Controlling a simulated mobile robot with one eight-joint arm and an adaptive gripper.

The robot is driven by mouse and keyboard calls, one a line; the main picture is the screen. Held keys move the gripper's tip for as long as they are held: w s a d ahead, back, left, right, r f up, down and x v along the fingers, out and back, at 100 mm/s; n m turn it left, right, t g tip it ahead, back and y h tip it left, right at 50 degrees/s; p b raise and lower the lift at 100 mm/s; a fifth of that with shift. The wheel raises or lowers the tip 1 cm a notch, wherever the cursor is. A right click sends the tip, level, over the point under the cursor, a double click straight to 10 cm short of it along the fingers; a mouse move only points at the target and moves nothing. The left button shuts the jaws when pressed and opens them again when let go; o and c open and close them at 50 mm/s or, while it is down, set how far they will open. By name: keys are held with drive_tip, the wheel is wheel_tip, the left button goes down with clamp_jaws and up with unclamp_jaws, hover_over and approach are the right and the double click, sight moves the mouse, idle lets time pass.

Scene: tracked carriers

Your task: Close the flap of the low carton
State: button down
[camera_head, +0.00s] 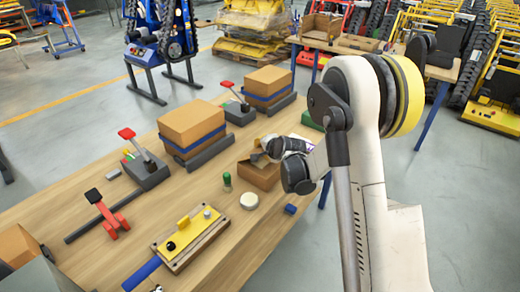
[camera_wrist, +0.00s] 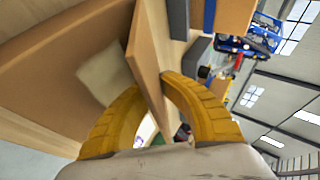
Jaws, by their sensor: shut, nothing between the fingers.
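The low carton (camera_head: 262,178) is a small brown open box on the wooden table, right of the middle in the head view. Its near wall shows; my wrist hides part of its top and right side. In the wrist view, a brown cardboard panel (camera_wrist: 147,45), which looks like its flap, stands up in front of my fingers. A broad brown cardboard face (camera_wrist: 60,70) lies left of it. My gripper (camera_wrist: 152,84) is shut and empty, its yellow fingertips close to the panel's edge. I cannot tell whether they touch it.
Taller strapped cartons (camera_head: 192,122) stand behind left in grey holders. A yellow plate fixture (camera_head: 200,222) is front left. Bare tabletop lies between them.

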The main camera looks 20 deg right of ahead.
idle(0.3)
drive_tip(key=c, duration=1.7)
unclamp_jaws()
drive_tip(key=shift+o, duration=0.2)
drive_tip(key=v, duration=0.8)
drive_tip(key=shift+a, duration=0.1)
drive_tip(key=shift+s, duration=0.1)
drive_tip(key=f+p+v, duration=0.1)
drive_tip(key=p+v, duration=0.2)
drive_tip(key=v, duration=0.9)
drive_tip(key=shift+s+d+p, duration=0.3)
drive_tip(key=shift+s+p, duration=0.1)
drive_tip(key=shift+s, duration=0.05)
